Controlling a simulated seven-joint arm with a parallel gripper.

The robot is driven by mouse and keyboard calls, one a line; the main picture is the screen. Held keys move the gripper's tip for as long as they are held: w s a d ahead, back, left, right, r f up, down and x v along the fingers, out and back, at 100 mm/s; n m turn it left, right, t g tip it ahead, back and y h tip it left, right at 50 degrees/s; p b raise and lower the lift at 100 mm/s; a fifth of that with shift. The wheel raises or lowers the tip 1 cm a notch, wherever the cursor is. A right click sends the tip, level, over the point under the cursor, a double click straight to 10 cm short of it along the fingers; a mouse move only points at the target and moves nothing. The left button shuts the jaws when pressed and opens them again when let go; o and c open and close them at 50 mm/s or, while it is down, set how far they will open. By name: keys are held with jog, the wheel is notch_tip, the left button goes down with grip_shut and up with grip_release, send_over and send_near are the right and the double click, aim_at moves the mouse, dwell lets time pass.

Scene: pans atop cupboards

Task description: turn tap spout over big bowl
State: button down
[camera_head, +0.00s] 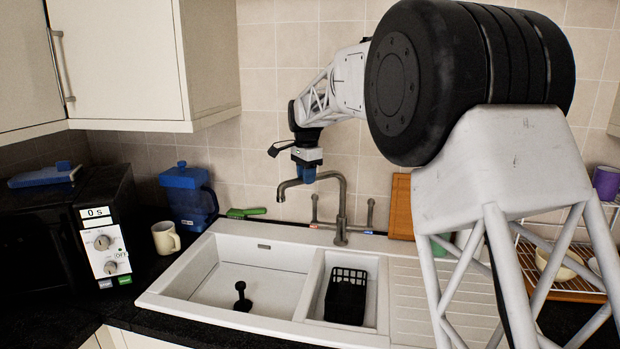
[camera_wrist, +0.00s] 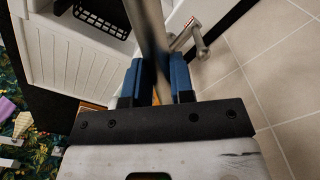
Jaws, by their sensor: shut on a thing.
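The metal tap (camera_head: 341,215) stands at the back of the white sink. Its curved spout (camera_head: 335,175) points left in the head view, with its tip above the back edge of the big bowl (camera_head: 240,280). My gripper (camera_head: 307,176) is over the spout from above, its blue fingers shut on the pipe between the column and the tip. In the wrist view, the spout (camera_wrist: 150,30) runs between the blue fingers (camera_wrist: 162,82). The big bowl is the left basin. The exact height of the tip above it is hard to tell.
A tap handle (camera_head: 369,213) is right of the column. A cupboard (camera_head: 125,60) hangs upper left.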

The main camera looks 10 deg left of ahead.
dwell(0.4)
jog(key=c, duration=1)
grip_release()
jog(key=shift+r, duration=3.9)
